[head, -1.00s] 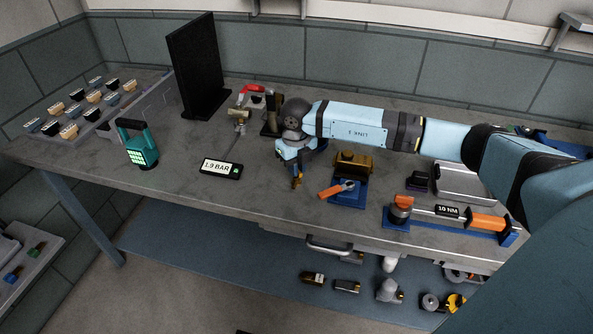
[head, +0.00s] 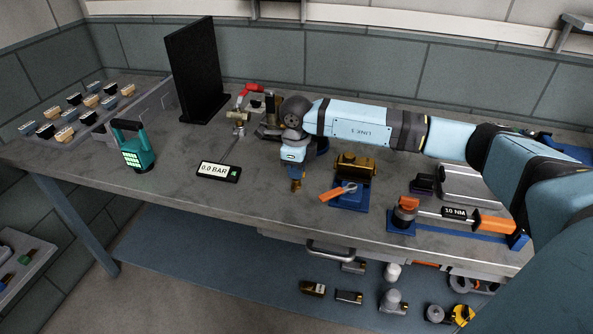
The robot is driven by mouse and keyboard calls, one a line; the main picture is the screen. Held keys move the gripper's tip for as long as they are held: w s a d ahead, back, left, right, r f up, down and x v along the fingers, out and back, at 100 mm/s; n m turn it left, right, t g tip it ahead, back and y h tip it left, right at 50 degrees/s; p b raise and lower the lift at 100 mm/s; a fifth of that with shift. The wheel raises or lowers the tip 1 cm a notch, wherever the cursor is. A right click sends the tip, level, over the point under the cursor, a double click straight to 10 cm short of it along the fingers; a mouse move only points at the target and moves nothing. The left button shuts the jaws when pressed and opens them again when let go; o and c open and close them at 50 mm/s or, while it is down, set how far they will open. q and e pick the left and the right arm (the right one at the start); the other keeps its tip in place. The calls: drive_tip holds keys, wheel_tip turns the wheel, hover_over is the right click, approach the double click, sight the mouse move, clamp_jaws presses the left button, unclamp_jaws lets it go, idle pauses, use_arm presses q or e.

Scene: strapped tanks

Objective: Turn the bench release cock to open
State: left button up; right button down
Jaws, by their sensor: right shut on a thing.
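The release cock appears to be the brass fitting (head: 238,117) with a red lever (head: 248,91) at the back of the bench. The lever slants up to the right. The gauge display (head: 218,171) in front of it reads 0.0 BAR. My right gripper (head: 296,184) points down over the bench, right of the gauge and apart from the cock. It is shut on a small brass-coloured part (head: 296,186), mostly hidden by the fingers. My left gripper is not in view.
A black panel (head: 196,70) stands left of the cock. A torque wrench (head: 450,212) lies further right. The front middle of the bench is clear.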

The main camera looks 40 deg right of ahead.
drive_tip(key=shift+w+r, duration=0.1)
idle(0.4)
drive_tip(key=c, duration=1.2)
unclamp_jaws()
drive_tip(key=shift+o, duration=0.2)
drive_tip(key=shift+r, duration=0.35)
wheel_tip(320, 180, up, 13)
